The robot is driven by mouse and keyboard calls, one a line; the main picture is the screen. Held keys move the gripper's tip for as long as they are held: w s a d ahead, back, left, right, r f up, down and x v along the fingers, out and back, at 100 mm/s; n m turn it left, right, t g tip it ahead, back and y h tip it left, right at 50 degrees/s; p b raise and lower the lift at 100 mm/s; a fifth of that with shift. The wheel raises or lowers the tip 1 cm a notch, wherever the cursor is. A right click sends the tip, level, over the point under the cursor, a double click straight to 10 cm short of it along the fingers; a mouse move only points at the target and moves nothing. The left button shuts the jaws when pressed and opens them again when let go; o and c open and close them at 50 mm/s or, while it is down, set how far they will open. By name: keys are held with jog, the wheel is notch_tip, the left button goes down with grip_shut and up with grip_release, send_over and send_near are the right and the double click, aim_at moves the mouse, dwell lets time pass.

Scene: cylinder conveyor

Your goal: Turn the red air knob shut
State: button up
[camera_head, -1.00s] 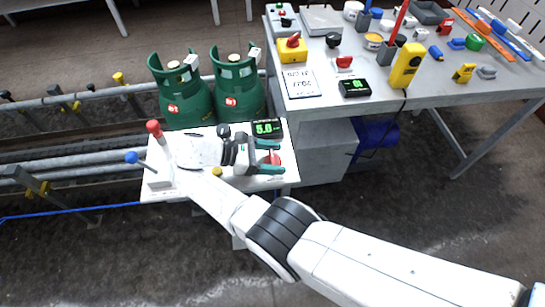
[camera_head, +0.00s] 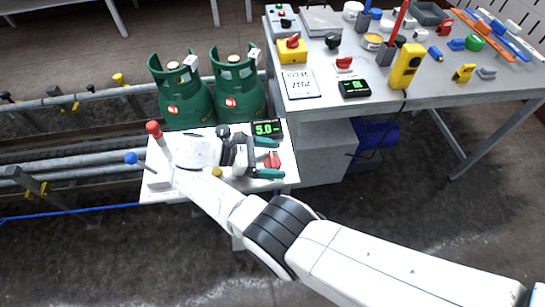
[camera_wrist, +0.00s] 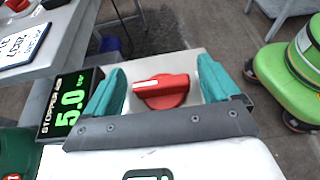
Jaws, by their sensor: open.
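The red air knob (camera_wrist: 162,92) sits on the white top of a small stand, with a white line along its grip bar. In the wrist view the bar lies roughly crosswise, its line toward the left finger. My gripper (camera_wrist: 160,78) is open, with one teal finger on each side of the knob and a gap visible at both sides. In the head view the knob (camera_head: 273,160) shows between the teal fingers of my gripper (camera_head: 268,158). A black display reading 5.0 (camera_wrist: 70,102) stands beside the knob.
The white stand (camera_head: 160,195) also carries a red-topped lever (camera_head: 153,128) and a blue-topped lever (camera_head: 131,158). Two green gas bottles (camera_head: 240,90) stand behind it. A grey bench (camera_head: 440,95) with tools is at the right. A green round machine (camera_wrist: 285,80) shows at the wrist view's right.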

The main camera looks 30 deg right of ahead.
aim_at(270, 158)
jog(key=b+v, duration=0.2)
jog(key=v, duration=0.4)
jog(key=shift+w+a+f, duration=0.1)
jog(key=shift+a, duration=0.05)
jog(key=shift+w+a+r, duration=0.1)
jog(key=shift+a+r, duration=0.2)
jog(key=shift+a, duration=0.15)
